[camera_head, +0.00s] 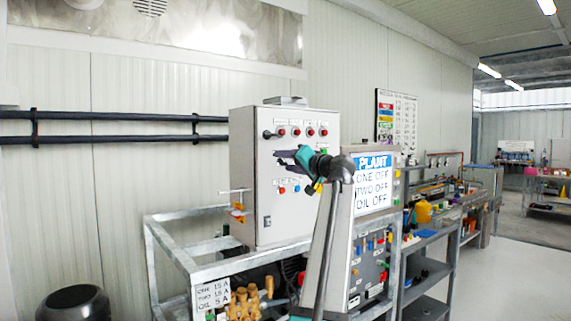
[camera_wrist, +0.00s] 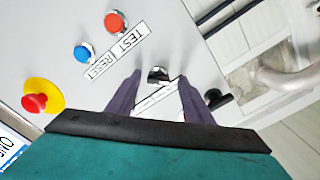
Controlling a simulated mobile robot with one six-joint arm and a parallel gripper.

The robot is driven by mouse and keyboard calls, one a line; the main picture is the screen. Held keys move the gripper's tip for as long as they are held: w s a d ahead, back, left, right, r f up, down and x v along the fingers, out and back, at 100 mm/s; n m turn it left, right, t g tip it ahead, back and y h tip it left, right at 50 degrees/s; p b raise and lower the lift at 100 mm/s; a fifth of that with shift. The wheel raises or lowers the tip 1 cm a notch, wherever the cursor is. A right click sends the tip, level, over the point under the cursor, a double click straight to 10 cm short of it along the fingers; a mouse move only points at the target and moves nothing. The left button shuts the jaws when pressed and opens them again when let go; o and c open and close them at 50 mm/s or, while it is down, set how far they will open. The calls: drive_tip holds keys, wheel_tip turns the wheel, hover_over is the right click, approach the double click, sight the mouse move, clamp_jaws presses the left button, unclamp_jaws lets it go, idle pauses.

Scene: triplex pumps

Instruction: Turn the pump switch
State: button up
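The grey control cabinet (camera_head: 262,215) stands on a metal frame, with a row of red lamps and a black handle on its front. My gripper (camera_head: 278,157) is at the upper left part of that front. In the wrist view, a small black knob (camera_wrist: 158,75) sits on the panel between the fingertips of my gripper (camera_wrist: 158,88). The fingers are apart, one on each side of it; contact cannot be told. A white label below the knob is partly covered and unreadable. A second black knob or handle (camera_wrist: 217,99) shows just right of the right finger.
A red button (camera_wrist: 116,21) and blue button (camera_wrist: 84,51) sit beside TEST and RESET labels. A red emergency stop on yellow (camera_wrist: 36,102) is at left. The PLANT sign (camera_head: 373,184) reads ONE OFF, TWO OFF, OIL OFF. Wooden-coloured pegs (camera_head: 245,305) stand below the cabinet.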

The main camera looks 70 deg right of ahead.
drive_tip(key=shift+f, duration=0.1)
drive_tip(key=shift+s+a, duration=0.1)
drive_tip(key=shift+s+a, duration=0.3)
drive_tip(key=shift+s, duration=0.2)
drive_tip(key=v, duration=1.2)
drive_tip(key=shift+s, duration=0.25)
